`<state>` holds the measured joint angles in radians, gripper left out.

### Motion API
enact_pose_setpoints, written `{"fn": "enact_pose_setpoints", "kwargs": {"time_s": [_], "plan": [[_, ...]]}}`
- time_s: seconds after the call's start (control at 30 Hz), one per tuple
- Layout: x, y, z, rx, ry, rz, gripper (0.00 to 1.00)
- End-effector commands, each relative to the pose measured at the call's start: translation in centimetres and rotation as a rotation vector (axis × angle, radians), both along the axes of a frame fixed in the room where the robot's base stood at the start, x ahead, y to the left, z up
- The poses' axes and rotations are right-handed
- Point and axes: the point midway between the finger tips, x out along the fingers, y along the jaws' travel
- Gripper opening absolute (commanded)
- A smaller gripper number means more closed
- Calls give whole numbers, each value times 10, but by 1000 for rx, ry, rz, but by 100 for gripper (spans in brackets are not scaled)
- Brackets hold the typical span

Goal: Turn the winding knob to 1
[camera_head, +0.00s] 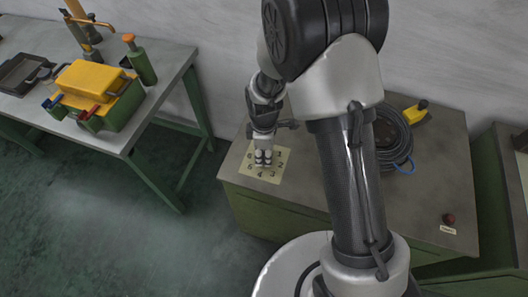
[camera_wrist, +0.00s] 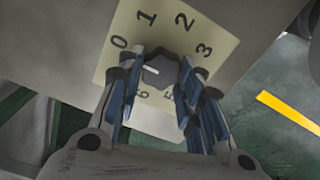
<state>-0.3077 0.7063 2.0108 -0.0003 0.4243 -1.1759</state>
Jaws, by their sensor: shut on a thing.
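The winding knob (camera_wrist: 161,72) is a dark grey, many-sided knob with a white pointer line, in the middle of a cream dial plate (camera_wrist: 210,22). The pointer faces left in the wrist view, between the 0 and the 6, and looks nearer the 0. The 1 is at the top left of the plate. My gripper (camera_wrist: 160,78) is shut on the knob, with blue-grey fingers on its left and right sides. In the head view my gripper (camera_head: 263,158) points down on the plate (camera_head: 282,177) and hides the knob. The fingers partly cover the lower numbers.
The plate lies on a grey-topped green cabinet (camera_head: 300,200). A coiled dark cable (camera_head: 393,135), a yellow item (camera_head: 416,112) and a red button (camera_head: 449,219) are also on it. A workbench (camera_head: 60,114) with a yellow-green toolbox (camera_head: 92,92) stands left, across a floor gap.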

Motion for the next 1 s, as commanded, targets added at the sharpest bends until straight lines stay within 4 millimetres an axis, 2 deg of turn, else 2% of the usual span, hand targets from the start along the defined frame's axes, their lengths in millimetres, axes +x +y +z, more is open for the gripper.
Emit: {"fn": "enact_pose_setpoints", "kwargs": {"time_s": [0.17,0.47,0.67,1.0], "plan": [[0,0,0,0,0,0,10],[0,0,0,0,0,-46,10],[1,0,0,0,1,-161,10],[1,-1,0,-1,1,-448,10]]}}
